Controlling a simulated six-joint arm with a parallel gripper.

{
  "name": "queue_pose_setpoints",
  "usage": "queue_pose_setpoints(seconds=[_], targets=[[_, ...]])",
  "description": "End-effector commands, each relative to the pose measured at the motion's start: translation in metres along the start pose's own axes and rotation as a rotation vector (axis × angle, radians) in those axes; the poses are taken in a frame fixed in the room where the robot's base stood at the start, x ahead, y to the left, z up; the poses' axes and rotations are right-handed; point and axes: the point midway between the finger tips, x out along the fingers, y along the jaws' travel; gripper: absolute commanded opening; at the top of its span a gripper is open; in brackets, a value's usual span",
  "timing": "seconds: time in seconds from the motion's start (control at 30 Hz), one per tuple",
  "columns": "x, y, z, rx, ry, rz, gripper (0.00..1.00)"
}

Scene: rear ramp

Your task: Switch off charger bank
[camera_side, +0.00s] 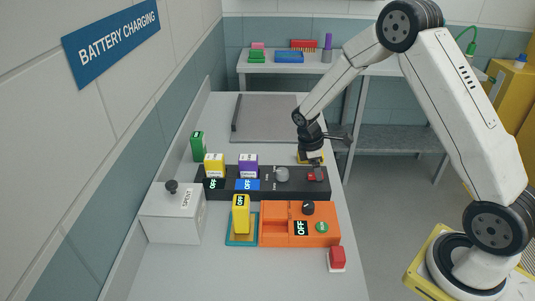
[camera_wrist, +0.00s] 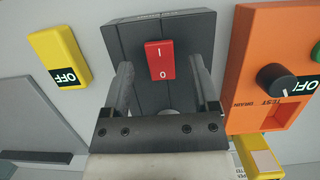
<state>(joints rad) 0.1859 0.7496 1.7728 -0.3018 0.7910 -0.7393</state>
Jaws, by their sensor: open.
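The charger bank (camera_side: 265,194) is a long dark grey box across the bench in the side view. A yellow battery (camera_side: 214,164) and a purple battery (camera_side: 248,165) stand in it, above OFF labels. A red rocker switch (camera_wrist: 160,60) marked I and O is on its dark housing (camera_wrist: 190,28) in the wrist view; it also shows at the bank's right end in the side view (camera_side: 318,175). I cannot tell which side is pressed. My gripper (camera_wrist: 161,68) is open, its fingers either side of the switch in the wrist view. In the side view my gripper (camera_side: 312,158) is near the bank's right end.
An orange tester (camera_side: 285,240) with a black knob sits in front of the bank. A yellow battery (camera_side: 240,222) stands on a teal tray left of it. A grey SPENT box (camera_side: 175,222), a green battery (camera_side: 198,147) and a red block (camera_side: 337,257) stand nearby. The bench front is clear.

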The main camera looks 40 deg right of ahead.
Motion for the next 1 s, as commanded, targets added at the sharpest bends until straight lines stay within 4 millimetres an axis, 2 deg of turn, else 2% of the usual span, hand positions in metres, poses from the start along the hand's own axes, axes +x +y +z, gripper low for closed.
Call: queue_pose_setpoints(seconds=[0.3,0.5,1.0], targets=[[-0.042,0.000,-0.001,-0.001,0.003,0.004,0.76],[-0.060,0.000,0.000,-0.001,0.001,0.001,0.76],[-0.065,-0.001,0.000,0.002,0.002,0.001,0.76]])
